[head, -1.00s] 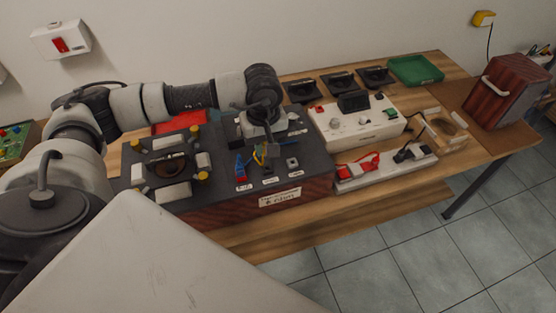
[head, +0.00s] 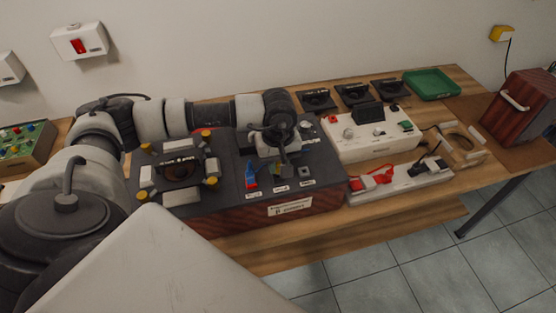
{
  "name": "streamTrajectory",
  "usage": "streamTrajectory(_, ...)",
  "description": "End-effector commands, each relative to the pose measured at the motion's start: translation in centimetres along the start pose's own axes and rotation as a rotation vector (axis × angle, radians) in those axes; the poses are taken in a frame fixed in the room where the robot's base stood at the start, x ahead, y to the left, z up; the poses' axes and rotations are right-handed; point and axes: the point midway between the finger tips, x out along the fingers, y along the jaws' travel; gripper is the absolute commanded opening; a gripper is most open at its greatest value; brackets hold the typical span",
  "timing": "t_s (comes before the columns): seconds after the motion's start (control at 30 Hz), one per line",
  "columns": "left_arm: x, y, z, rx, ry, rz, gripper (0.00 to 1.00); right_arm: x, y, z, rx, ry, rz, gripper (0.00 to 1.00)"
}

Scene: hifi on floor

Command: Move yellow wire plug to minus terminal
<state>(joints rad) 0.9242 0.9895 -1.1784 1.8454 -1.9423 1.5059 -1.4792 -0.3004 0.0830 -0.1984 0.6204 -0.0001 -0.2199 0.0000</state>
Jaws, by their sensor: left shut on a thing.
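My left gripper (head: 284,168) hangs fingers down over the dark-topped box (head: 225,205), at the middle of its three labelled terminal spots. It is shut. What it holds is mostly hidden by the fingers and too small to make out; I take it to be the yellow wire plug. A blue and red plug (head: 250,176) stands at the left terminal spot, left of the fingers. A small square terminal block (head: 304,171) at the right spot looks free. The labels are too small to read, so I cannot tell which is minus. My right gripper is out of view.
A dark fixture with yellow-capped posts (head: 180,170) stands left on the box. A white instrument (head: 370,140) and a power strip (head: 400,182) with a red plug stand to the right. Black modules (head: 354,94) and a green tray (head: 432,84) lie behind.

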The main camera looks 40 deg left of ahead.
Motion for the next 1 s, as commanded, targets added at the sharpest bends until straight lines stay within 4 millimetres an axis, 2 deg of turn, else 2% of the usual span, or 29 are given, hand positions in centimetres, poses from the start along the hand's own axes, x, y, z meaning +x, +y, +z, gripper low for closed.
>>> streamTrajectory(1.0,-0.01,-0.01,0.00,-0.001,0.000,0.000,0.00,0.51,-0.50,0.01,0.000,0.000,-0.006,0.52)
